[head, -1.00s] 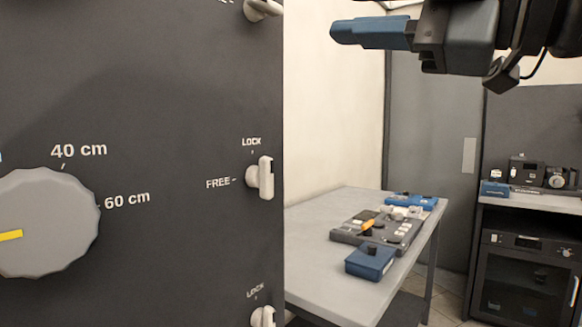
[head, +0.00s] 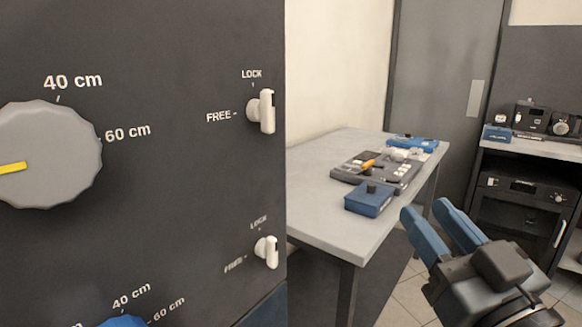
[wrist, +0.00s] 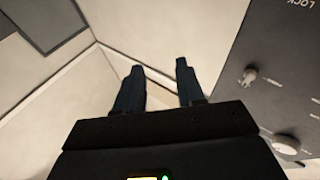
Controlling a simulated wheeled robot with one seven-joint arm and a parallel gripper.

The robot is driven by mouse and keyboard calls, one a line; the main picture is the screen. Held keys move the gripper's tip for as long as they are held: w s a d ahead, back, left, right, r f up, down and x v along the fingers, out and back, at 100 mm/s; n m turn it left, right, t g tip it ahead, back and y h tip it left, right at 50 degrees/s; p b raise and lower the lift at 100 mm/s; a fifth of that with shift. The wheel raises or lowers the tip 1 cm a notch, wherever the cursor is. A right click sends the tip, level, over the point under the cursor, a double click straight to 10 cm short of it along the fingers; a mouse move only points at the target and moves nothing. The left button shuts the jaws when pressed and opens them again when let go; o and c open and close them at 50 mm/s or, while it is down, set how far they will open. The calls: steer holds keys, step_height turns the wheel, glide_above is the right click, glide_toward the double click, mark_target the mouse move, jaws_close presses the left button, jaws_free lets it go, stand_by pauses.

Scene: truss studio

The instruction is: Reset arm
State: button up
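My gripper (head: 425,220) is at the lower right of the head view, its two blue fingers apart with nothing between them. It is in free space to the right of the dark panel (head: 190,165) and in front of the table. In the wrist view my gripper (wrist: 157,72) also shows two separated fingers, with pale wall and ceiling surfaces beyond. The fingers touch nothing.
The panel carries a grey dial (head: 45,155) with a yellow mark and white lock switches (head: 266,111). A grey table (head: 320,215) holds a blue box (head: 369,199) and several devices. A shelf unit (head: 520,200) stands at right.

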steer(key=s+d+f+m+g+h, duration=0.2)
steer(key=s+f+m+h, duration=0.2)
steer(key=s+f, duration=0.6)
steer(key=s+d+f+g, duration=0.1)
steer(key=s+f, duration=0.2)
steer(key=s, duration=0.5)
steer(key=s+d+f+g, duration=0.1)
steer(key=s+f, duration=0.3)
steer(key=s, duration=0.4)
steer(key=s+d+f+g+h+p, duration=0.1)
steer(key=s+f+g, duration=0.1)
steer(key=s, duration=0.6)
steer(key=shift+s+f, duration=0.4)
steer(key=shift+f, duration=0.45)
